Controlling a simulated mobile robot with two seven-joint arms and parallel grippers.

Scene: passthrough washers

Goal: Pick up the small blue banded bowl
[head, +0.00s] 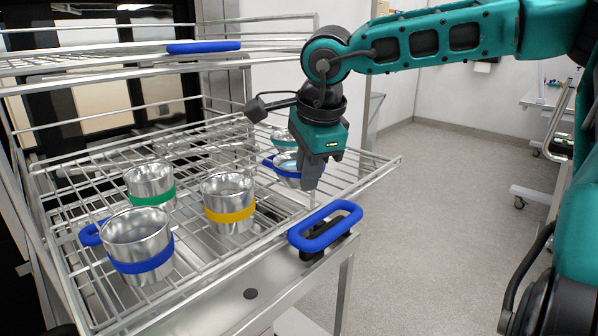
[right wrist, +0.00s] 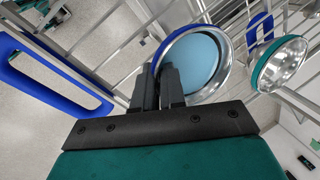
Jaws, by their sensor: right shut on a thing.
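The small blue banded bowl (head: 285,168) is a metal cup with a blue band near the right end of the wire rack, partly hidden by my right gripper (head: 309,182). In the right wrist view the bowl (right wrist: 200,62) shows its round rim and pale blue inside. My right gripper (right wrist: 158,82) is shut on the bowl's rim, with its fingers at the near side wall. I cannot tell whether the bowl touches the rack. My left gripper is not in view.
A larger blue-banded bowl (head: 137,240), a green-banded bowl (head: 150,186) and a yellow-banded bowl (head: 228,198) stand on the pulled-out rack (head: 90,310). A teal-banded bowl (head: 283,137) is close behind the held one. A blue handle (head: 325,228) is at the front.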

